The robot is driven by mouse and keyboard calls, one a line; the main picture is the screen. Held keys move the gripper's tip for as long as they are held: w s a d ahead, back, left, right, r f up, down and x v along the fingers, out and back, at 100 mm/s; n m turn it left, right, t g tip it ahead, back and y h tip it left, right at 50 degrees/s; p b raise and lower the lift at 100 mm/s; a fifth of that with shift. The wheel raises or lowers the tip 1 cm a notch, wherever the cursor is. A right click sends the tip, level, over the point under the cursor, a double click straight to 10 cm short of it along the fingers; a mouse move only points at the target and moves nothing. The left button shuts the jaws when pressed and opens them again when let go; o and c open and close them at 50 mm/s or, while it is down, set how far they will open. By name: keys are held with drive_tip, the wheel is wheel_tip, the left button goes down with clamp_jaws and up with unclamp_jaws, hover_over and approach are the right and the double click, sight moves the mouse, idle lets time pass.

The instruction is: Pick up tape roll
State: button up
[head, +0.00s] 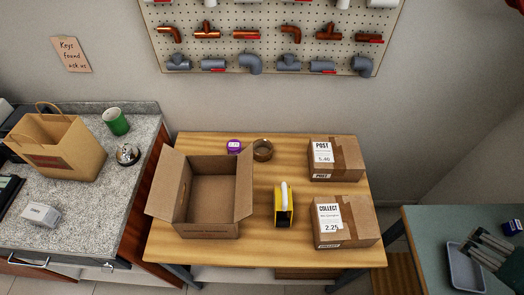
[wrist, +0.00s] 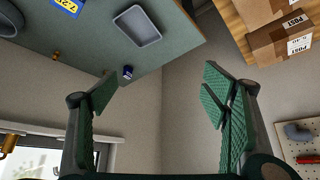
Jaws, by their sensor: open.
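The tape roll (head: 263,150) is a brown ring at the back of the wooden table in the head view, behind the gap between the open carton and the parcels. It is not visible in the wrist view. My gripper (wrist: 158,92) is open and empty, its green padded fingers wide apart. In the head view my gripper (head: 480,240) shows at the right edge, above the green bench and far to the right of the tape roll.
The open carton (head: 210,212), a purple round item (head: 234,147), a yellow-and-black item (head: 284,206) and two parcels (head: 333,158) (head: 344,222) share the wooden table (head: 262,254). A grey tray (wrist: 137,25) lies on the green bench. A pegboard (head: 275,20) hangs behind.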

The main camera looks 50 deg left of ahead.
drive_tip(key=w+a+n+g+y, duration=0.1)
drive_tip(key=w+a+n, duration=0.1)
drive_tip(key=w+a, duration=0.45)
drive_tip(key=w+a+n+g, duration=0.1)
drive_tip(key=w+a+n, duration=0.2)
drive_tip(key=a, duration=0.7)
drive_tip(key=w+a+n+g+y, duration=0.1)
drive_tip(key=w+a+n, duration=0.1)
drive_tip(key=w+a, duration=0.5)
drive_tip(key=n+g+b, duration=0.2)
drive_tip(key=n+g, duration=0.2)
drive_tip(key=n, duration=0.7)
hover_over(262, 147)
drive_tip(key=d, duration=0.1)
drive_tip(key=f, duration=2.6)
drive_tip(key=shift+w+d, duration=0.15)
drive_tip(key=shift+w, duration=0.15)
drive_tip(key=shift+s+f, duration=0.15)
drive_tip(key=shift+f, duration=0.05)
drive_tip(key=shift+f, duration=0.1)
drive_tip(key=shift+a+f, duration=0.2)
drive_tip(key=shift+f, duration=0.4)
drive_tip(key=shift+a+f, duration=0.15)
drive_tip(key=shift+f, duration=0.4)
